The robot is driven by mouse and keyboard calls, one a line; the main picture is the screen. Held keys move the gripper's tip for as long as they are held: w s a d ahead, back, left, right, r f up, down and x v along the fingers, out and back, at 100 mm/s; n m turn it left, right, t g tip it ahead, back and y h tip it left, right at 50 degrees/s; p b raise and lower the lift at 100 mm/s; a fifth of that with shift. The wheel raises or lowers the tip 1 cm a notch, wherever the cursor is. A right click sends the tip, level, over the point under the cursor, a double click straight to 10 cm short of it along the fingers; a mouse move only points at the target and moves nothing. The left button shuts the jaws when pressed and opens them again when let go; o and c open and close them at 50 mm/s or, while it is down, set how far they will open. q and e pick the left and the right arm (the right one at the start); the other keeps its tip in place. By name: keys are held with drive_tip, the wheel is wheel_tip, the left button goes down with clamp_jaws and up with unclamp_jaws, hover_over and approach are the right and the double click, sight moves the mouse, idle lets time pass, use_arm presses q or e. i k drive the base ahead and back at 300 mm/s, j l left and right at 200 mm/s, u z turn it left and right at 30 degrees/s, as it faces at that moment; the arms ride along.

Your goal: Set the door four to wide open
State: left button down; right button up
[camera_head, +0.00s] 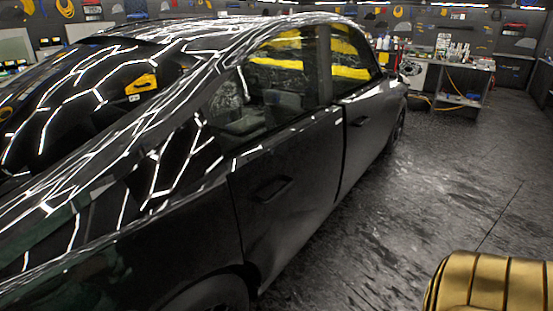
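A glossy black car (120,225) fills the left and middle of the head view, seen from its rear corner. Its near side door (275,225) has a dark handle and looks flush with the body. The farther side door (365,135) is ahead of it, with a dark seam between the two. I cannot tell if the farther door is slightly ajar. No door stands wide open on this side. Which one is door four is not marked. The car's other side is hidden. Neither of my grippers is in view.
Dark, shiny floor (440,180) lies clear along the car's right side. A workbench (455,85) with bottles and a yellow hose stands at the back. A gold ribbed object (490,285), which I cannot identify, fills the lower right corner. Tools hang on the back wall.

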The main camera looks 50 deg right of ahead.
sight(282, 180)
drive_tip(key=z, duration=1.7)
